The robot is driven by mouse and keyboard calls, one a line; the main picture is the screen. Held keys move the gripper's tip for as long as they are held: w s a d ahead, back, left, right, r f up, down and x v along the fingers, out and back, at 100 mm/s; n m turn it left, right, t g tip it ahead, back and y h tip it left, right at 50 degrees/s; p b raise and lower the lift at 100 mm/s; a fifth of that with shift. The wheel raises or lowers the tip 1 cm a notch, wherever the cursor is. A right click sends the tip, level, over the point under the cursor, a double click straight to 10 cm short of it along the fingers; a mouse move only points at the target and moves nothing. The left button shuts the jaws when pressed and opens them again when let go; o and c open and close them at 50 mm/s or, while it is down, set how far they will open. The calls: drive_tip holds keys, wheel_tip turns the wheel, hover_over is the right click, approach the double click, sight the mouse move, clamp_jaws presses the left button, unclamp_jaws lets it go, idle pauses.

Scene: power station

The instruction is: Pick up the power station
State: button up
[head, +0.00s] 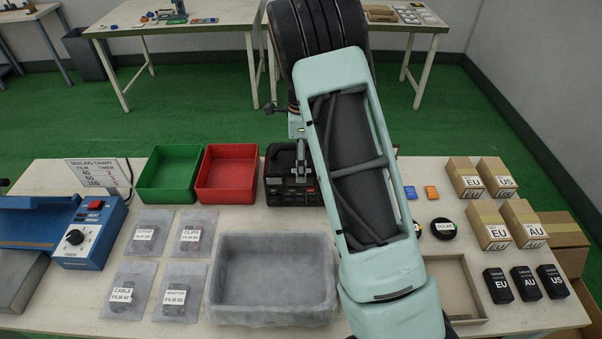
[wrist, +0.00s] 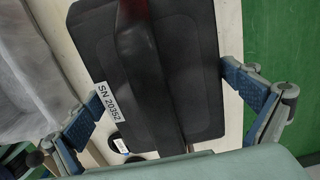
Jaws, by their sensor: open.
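The power station (head: 279,191) is a black box with a handle on top, standing on the white table behind the grey tray. In the wrist view the power station (wrist: 95,50) fills the middle, with a white "SN 20352" label and its handle (wrist: 133,40) running lengthwise. My gripper (wrist: 170,105) is open, its two blue-padded fingers spread wide on either side of the box in the picture. In the head view my arm hides part of the station, and I cannot tell the gap between fingers and handle. No grip is visible.
A red bin (head: 227,174) and a green bin (head: 169,174) stand left of the station. A grey tray (head: 271,312) lies in front. A blue sealer (head: 90,232) is at the left; boxes (head: 464,178) and black adapters (head: 497,285) are at the right.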

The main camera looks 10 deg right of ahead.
drive_tip(key=shift+f, duration=0.4)
drive_tip(key=shift+c, duration=0.3)
drive_tip(key=c, duration=1.5)
drive_tip(key=shift+w+r, duration=0.15)
drive_tip(key=shift+r, duration=0.05)
drive_tip(key=shift+c, duration=1)
